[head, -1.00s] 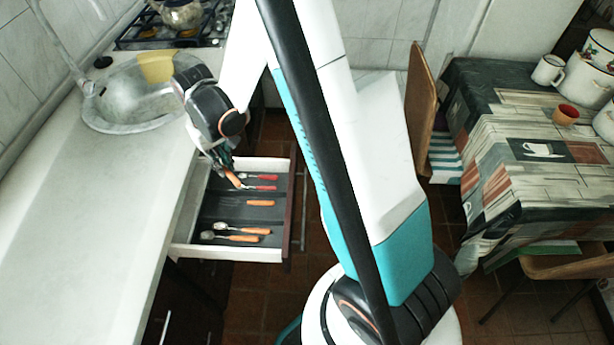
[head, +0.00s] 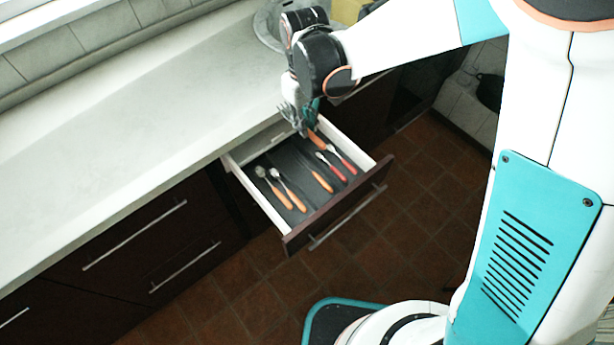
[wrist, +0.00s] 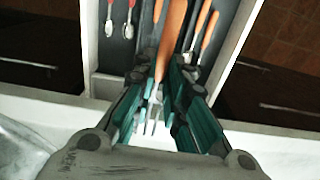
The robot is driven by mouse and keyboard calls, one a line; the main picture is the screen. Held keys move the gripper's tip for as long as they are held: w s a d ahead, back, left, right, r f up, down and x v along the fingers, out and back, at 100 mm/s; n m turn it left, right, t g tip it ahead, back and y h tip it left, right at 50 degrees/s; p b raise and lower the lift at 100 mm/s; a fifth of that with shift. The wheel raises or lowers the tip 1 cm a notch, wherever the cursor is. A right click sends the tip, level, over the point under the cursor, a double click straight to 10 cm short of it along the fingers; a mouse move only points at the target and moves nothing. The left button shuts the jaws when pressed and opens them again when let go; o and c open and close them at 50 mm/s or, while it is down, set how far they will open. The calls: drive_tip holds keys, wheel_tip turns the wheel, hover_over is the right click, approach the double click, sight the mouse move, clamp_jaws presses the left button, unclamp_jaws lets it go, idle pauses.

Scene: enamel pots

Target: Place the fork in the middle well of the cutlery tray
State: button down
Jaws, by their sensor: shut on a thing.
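The fork (wrist: 172,45) has an orange handle and metal tines. My gripper (wrist: 165,85) is shut on it, with the tines showing between the fingers in the wrist view. In the head view, my gripper (head: 302,122) is at the back-right end of the open drawer, and the fork's orange handle (head: 316,138) sticks out below it. The dark cutlery tray (head: 262,178) lies in the drawer. An orange-handled piece (head: 321,180) lies around its middle, its far end hard to see. I cannot tell whether the held fork touches the tray.
Two orange-handled spoons (head: 277,190) lie on the tray's left side. Red-handled cutlery (head: 336,168) lies on its right side. The white drawer walls (head: 262,205) and dark front (head: 340,208) surround the tray.

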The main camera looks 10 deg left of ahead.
sight(302, 172)
drive_tip(key=shift+s+a+f, duration=0.15)
drive_tip(key=shift+a+f, duration=0.15)
drive_tip(key=shift+a, duration=0.05)
wheel_tip(302, 172, down, 20)
drive_tip(key=b, duration=0.7)
drive_tip(key=shift+a+r, duration=0.1)
drive_tip(key=shift+r, duration=0.15)
drive_tip(key=c, duration=1.6)
unclamp_jaws()
drive_tip(key=shift+r, duration=0.1)
wheel_tip(302, 172, up, 12)
drive_tip(key=p, duration=0.4)
drive_tip(key=shift+p, duration=0.4)
